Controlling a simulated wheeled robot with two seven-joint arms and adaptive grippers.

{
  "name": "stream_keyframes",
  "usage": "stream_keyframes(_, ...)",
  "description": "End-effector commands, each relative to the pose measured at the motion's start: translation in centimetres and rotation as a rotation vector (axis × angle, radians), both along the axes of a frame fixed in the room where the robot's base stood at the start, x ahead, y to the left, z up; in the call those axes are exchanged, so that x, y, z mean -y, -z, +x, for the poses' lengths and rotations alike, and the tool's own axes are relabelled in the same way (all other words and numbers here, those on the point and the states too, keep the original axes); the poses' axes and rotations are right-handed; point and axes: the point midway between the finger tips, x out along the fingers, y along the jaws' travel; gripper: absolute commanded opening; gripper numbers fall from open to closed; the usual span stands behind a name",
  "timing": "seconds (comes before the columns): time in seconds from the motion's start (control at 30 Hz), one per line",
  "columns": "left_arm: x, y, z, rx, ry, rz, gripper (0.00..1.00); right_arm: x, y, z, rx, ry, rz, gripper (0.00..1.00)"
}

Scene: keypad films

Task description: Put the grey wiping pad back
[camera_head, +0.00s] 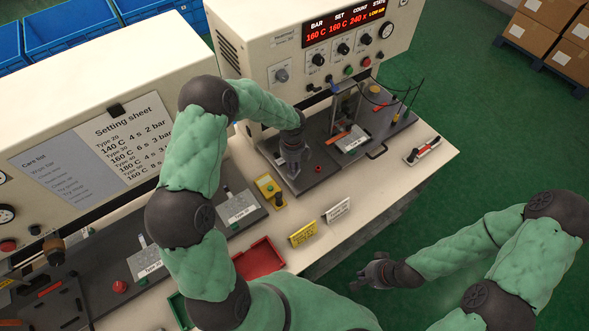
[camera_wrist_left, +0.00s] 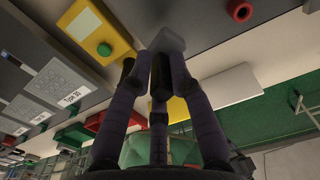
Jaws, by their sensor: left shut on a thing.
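A grey block, which looks like the grey wiping pad (camera_wrist_left: 167,42), sits between the fingertips of my left gripper (camera_wrist_left: 160,75) in the left wrist view. My left gripper (camera_head: 291,168) is shut on it and points down over the left part of the dark press plate (camera_head: 320,182) in the head view. There the pad is hidden by the gripper, and I cannot tell whether it touches the plate. My right gripper (camera_head: 375,275) is away from the bench, over the green floor at the lower right. Its fingers are too small and dark to tell open from shut.
A yellow button box (camera_head: 268,188) stands left of the press plate. A red knob (camera_head: 318,169) is close to my left gripper. Yellow (camera_head: 303,234) and white (camera_head: 338,211) signs and a red tray (camera_head: 258,258) line the front edge. A red-handled tool (camera_head: 422,150) lies right.

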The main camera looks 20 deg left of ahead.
Motion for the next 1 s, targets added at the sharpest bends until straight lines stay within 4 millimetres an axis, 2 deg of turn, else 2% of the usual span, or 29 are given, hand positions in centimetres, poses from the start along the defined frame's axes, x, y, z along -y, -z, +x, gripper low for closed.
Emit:
stream_keyframes(0.27,0.0,1.2,1.0,0.001,0.0,0.001,0.0,0.0,0.0,0.0,0.0,0.0,0.0,0.0)
stream_keyframes(0.5,0.0,4.1,1.0,0.0,0.0,0.0,0.0,0.0,-0.1,0.0,0.0,0.0,0.0,0.0)
stream_keyframes(0.8,0.0,4.3,1.0,0.001,0.0,0.0,0.0,0.0,0.0,0.0,0.0,0.0,0.0,0.0)
stream_keyframes(0.83,0.0,4.3,1.0,0.001,0.0,0.0,0.26,0.0,0.0,0.0,0.0,0.0,0.0,0.0)
stream_keyframes(0.9,0.0,4.3,1.0,0.001,0.0,0.0,0.45,0.0,0.0,0.0,0.0,0.0,0.0,0.0)
stream_keyframes(1.0,0.0,4.3,1.0,0.001,0.0,0.0,0.45,0.0,0.0,0.0,0.0,0.0,0.0,0.0)
